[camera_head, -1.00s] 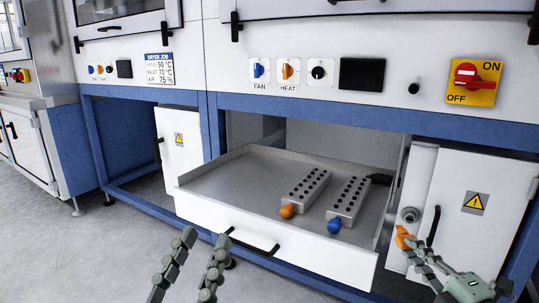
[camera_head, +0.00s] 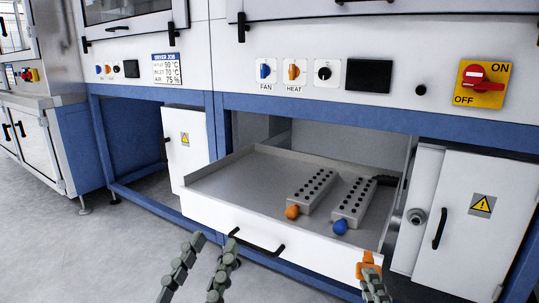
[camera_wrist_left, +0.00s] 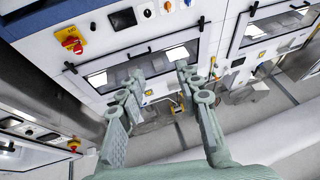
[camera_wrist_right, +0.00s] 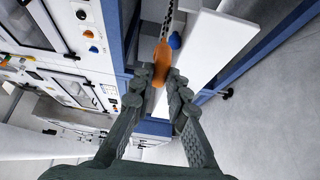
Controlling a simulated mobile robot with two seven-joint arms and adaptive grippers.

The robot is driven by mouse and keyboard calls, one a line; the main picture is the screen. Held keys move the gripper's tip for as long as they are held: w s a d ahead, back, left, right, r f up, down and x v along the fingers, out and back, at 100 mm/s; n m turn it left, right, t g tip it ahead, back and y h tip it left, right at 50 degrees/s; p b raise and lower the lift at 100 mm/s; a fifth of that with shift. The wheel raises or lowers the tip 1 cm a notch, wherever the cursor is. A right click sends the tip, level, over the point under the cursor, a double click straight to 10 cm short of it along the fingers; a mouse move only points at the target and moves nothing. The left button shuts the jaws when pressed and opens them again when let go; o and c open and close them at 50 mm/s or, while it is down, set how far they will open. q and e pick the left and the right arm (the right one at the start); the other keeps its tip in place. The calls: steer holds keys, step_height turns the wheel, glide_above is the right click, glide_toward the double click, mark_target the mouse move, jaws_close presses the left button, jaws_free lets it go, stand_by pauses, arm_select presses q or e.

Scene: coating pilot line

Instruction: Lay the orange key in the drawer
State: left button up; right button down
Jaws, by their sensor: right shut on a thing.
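The orange key (camera_head: 369,262) is between the fingers of my right gripper (camera_head: 372,277), which is shut on it. It also shows in the right wrist view (camera_wrist_right: 161,62), gripped at the fingertips. The drawer (camera_head: 225,211) is pulled open, a shallow grey tray with a white front and black handle. The key is at the drawer's front right corner in the head view; whether it is above or in front of the rim I cannot tell. My left gripper (camera_head: 213,243) is open and empty in front of the drawer, and in the left wrist view (camera_wrist_left: 160,72).
Two grey perforated blocks lie in the drawer's right half, one with an orange knob (camera_head: 292,212), one with a blue knob (camera_head: 341,227). The drawer's left half is bare. A round lock (camera_head: 416,217) and a white cabinet door (camera_head: 468,220) stand to the right.

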arm_select(q)
steer(key=w+a+f+g+y+p, duration=0.1)
steer(key=a+f+g+y+p, duration=0.3)
steer(key=f, duration=0.7)
steer(key=w+a+f+g+y+p, duration=0.1)
steer(key=a+f+g+p, duration=0.4)
steer(key=f, duration=0.7)
steer(key=s+a+f+n+g+y+p, duration=0.1)
steer(key=s+a+f+g+y+p, duration=0.1)
steer(key=s+a+f+g, duration=0.7)
steer(key=s+a+f+y, duration=0.1)
steer(key=s+f, duration=0.2)
steer(key=shift+s+n+g+y, duration=0.2)
steer(key=shift+n+g+y, duration=0.1)
steer(key=shift+n+y, duration=0.1)
